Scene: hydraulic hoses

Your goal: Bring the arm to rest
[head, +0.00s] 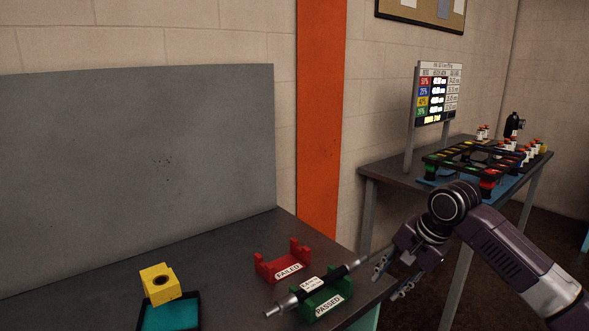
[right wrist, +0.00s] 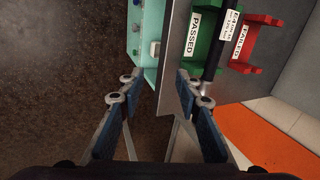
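A dark hose (head: 337,272) with metal end fittings and a white tag lies across the green PASSED cradle (head: 318,299) near the bench's right edge. The red FAILED cradle (head: 283,262) beside it is empty. My right gripper (head: 391,281) is open and empty, just off the bench edge to the right of the hose's far end. In the right wrist view the two fingers (right wrist: 156,92) are spread. The hose (right wrist: 214,50), green cradle (right wrist: 204,35) and red cradle (right wrist: 250,45) show beyond them. My left gripper is out of view.
A yellow block with a hole (head: 160,284) stands by a teal-bottomed dark tray (head: 171,316) on the grey bench (head: 225,258). A second table (head: 390,178) at the right bears a black rack (head: 470,158), several small bottles and a sign board (head: 437,95). Open floor lies between the tables.

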